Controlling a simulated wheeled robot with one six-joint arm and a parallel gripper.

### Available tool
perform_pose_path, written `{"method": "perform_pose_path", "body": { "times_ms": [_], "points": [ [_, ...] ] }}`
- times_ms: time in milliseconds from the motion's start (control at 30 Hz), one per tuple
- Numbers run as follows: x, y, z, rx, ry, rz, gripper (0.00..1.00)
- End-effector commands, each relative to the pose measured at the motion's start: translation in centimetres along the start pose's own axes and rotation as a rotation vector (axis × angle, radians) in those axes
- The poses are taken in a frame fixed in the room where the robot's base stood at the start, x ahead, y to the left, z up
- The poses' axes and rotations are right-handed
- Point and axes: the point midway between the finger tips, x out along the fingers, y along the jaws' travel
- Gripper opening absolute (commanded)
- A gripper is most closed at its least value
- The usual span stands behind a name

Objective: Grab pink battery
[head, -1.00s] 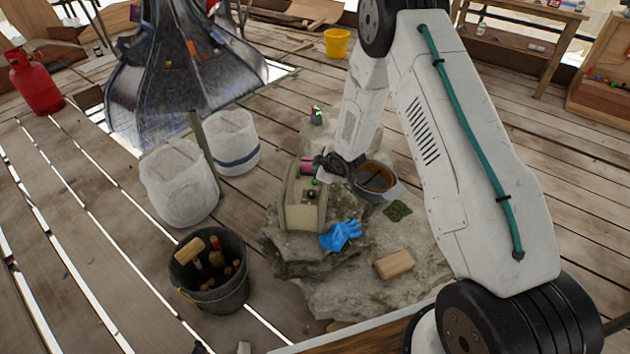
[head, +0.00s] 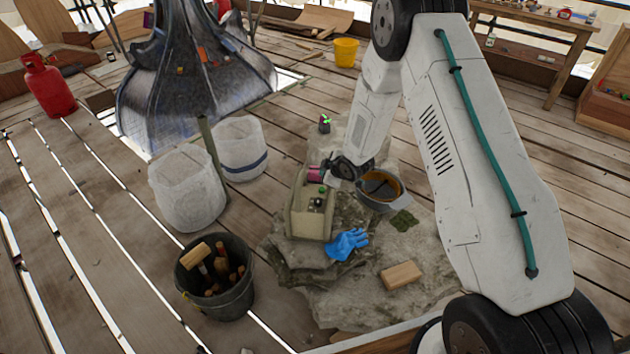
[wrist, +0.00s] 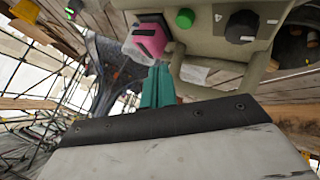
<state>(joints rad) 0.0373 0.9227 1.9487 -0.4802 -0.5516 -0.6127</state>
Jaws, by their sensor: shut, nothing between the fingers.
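The pink battery (head: 314,173) sits at the far end of a beige box-like device (head: 309,218), on the stone slab. In the wrist view, the battery (wrist: 150,38) is a pink block with a pale, translucent-looking part at its lower left. A green knob (wrist: 185,18) and a dark knob (wrist: 241,26) are to its right on the device. My gripper (head: 331,171) is beside the battery, to its right in the head view. In the wrist view, the teal fingers (wrist: 159,73) are together and empty, just below the battery. I cannot tell whether they touch it.
A blue glove (head: 346,243), a tan block (head: 402,275) and the stone slab (head: 355,290) are nearby. A bucket of tools (head: 226,300) and two white sacks (head: 187,190) stand left. Open planks lie around.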

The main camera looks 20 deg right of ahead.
Motion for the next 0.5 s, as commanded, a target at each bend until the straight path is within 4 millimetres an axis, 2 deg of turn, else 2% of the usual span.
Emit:
{"method": "perform_pose_path", "body": {
  "times_ms": [367,467,500],
  "points": [
    [0.00,-0.01,0.00,0.000,0.000,0.000,0.00],
    [0.20,0.18,-0.01,0.003,0.008,0.002,0.25],
    [0.54,0.49,-0.06,0.008,0.022,0.005,0.36]
  ]
}}
